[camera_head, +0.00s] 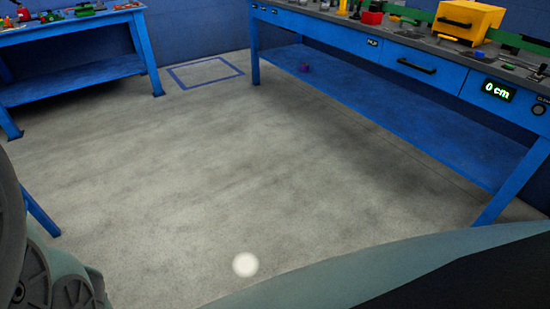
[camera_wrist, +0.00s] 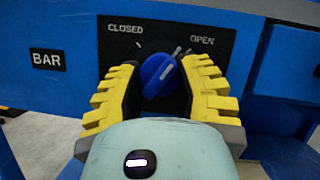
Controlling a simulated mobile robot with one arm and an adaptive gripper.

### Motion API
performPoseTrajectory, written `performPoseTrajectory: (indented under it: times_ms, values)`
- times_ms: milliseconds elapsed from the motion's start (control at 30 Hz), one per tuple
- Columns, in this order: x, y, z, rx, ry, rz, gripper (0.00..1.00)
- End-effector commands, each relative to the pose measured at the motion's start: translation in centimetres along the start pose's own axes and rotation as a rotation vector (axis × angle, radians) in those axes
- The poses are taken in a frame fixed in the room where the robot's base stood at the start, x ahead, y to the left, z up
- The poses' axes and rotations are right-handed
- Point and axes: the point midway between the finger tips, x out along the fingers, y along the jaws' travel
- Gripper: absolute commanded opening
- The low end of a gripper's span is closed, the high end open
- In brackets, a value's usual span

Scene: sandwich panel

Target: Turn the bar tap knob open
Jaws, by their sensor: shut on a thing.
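The blue bar tap knob (camera_wrist: 153,79) shows in the wrist view on a dark plate (camera_wrist: 208,34) marked CLOSED at left and OPEN at right. The knob is turned to the right, with its white line slanting up toward the OPEN side. My gripper (camera_wrist: 160,66) is shut on the knob, with one yellow ridged finger on each side. A BAR label (camera_wrist: 47,60) is left of the plate. I cannot make out the knob or my gripper in the head view.
In the head view, a blue bench (camera_head: 365,47) with a drawer, a 0 cm display (camera_head: 497,91) and a yellow box (camera_head: 467,21) stands at right. Another blue bench (camera_head: 75,32) is at upper left. The grey floor (camera_head: 200,165) between them is clear.

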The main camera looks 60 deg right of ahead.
Motion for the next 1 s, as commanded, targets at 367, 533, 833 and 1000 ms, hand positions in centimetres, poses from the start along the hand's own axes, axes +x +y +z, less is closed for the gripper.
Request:
performPoseTrajectory:
  times_ms: [367,533,833,1000]
  values:
    - [-0.11,-0.09,-0.10,0.197,0.005,-0.089,0.00]
    - [-0.12,-0.07,-0.12,0.234,0.005,-0.103,0.00]
    - [-0.12,-0.01,-0.15,0.249,0.006,-0.106,0.00]
    - [-0.12,0.00,-0.16,0.249,0.006,-0.106,0.00]
